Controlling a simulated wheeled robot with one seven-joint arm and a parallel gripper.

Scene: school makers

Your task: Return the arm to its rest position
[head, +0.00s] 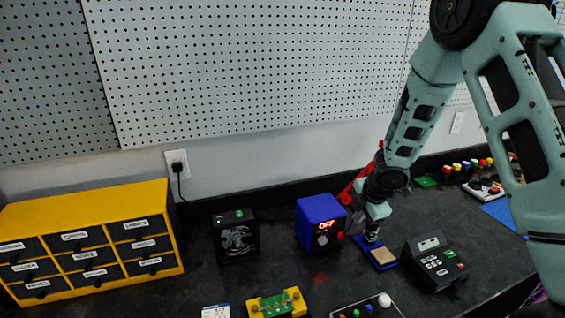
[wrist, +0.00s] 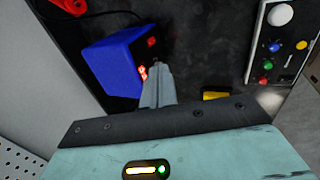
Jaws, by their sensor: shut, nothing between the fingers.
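My gripper (head: 372,237) is at the end of my teal arm, pointing down over the dark workbench (head: 285,283). Its fingers (wrist: 157,88) are closed together with nothing between them in the wrist view. A blue stand with a tan sponge pad (head: 384,256) lies just below and beside the fingertips in the head view. I cannot tell whether they touch.
A yellow drawer cabinet (head: 100,208) stands at left, a black box (head: 235,238) near the middle. A dark keypad device (head: 436,262) is close at right of my gripper. A pegboard wall (head: 250,70) rises behind.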

